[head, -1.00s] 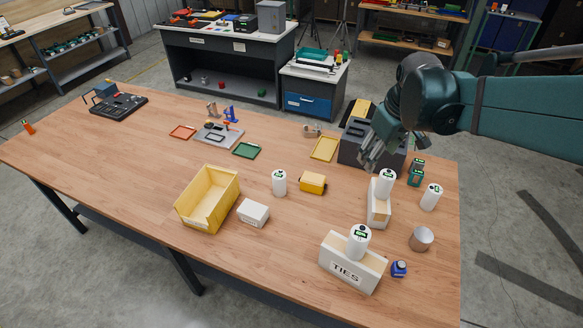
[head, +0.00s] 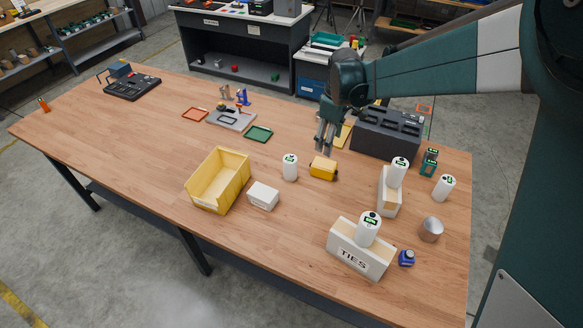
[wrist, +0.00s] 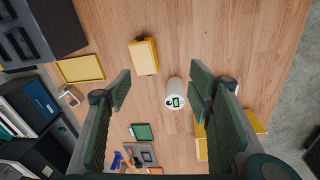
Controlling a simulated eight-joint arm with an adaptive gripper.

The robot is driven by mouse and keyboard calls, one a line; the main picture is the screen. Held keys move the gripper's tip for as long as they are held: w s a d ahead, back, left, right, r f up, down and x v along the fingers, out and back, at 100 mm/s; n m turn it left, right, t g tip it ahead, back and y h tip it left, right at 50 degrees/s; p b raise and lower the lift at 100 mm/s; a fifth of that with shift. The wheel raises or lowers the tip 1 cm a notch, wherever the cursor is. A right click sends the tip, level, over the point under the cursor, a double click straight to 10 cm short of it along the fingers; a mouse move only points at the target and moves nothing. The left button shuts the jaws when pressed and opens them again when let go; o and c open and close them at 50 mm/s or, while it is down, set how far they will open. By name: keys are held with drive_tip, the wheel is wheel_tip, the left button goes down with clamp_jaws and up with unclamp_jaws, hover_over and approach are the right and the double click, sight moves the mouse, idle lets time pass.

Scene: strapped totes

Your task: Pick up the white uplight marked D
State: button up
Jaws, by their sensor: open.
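Several white cylindrical uplights with green-and-black top labels stand in the head view; I cannot read their letters. One uplight (head: 290,168) stands alone on the table between the yellow bin and a yellow box. It also shows in the wrist view (wrist: 173,90), between my finger lines and nearer the right finger. Another (head: 398,173) stands on a pale block, one (head: 367,231) on the TIES box, and one (head: 443,188) on the table at the right. My gripper (head: 325,140) is open and empty, pointing down above the table, behind and right of the lone uplight.
A yellow box (head: 323,168) lies just right of the lone uplight. A white box (head: 263,196) and yellow bin (head: 245,186) stand to its left. A dark grey organiser (head: 386,133) stands behind right. The table's left half is mostly clear.

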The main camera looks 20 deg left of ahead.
sight(291, 159)
drive_tip(key=a+f+n, duration=0.1)
drive_tip(key=a+f, duration=0.3)
drive_tip(key=a+f+n, duration=0.1)
drive_tip(key=a+f, duration=0.4)
drive_tip(key=a+f+n+g, duration=0.1)
drive_tip(key=a+f+n, duration=0.1)
drive_tip(key=a+f, duration=0.2)
drive_tip(key=shift+s+a+f+h, duration=0.2)
drive_tip(key=shift+a+h, duration=0.2)
drive_tip(key=shift+a, duration=0.15)
drive_tip(key=shift+s+a+f, duration=0.15)
drive_tip(key=shift+a+f, duration=0.3)
drive_tip(key=shift+f, duration=1.3)
drive_tip(key=shift+f, duration=0.1)
drive_tip(key=shift+a+f, duration=0.15)
drive_tip(key=shift+f, duration=2.35)
drive_tip(key=c, duration=1.3)
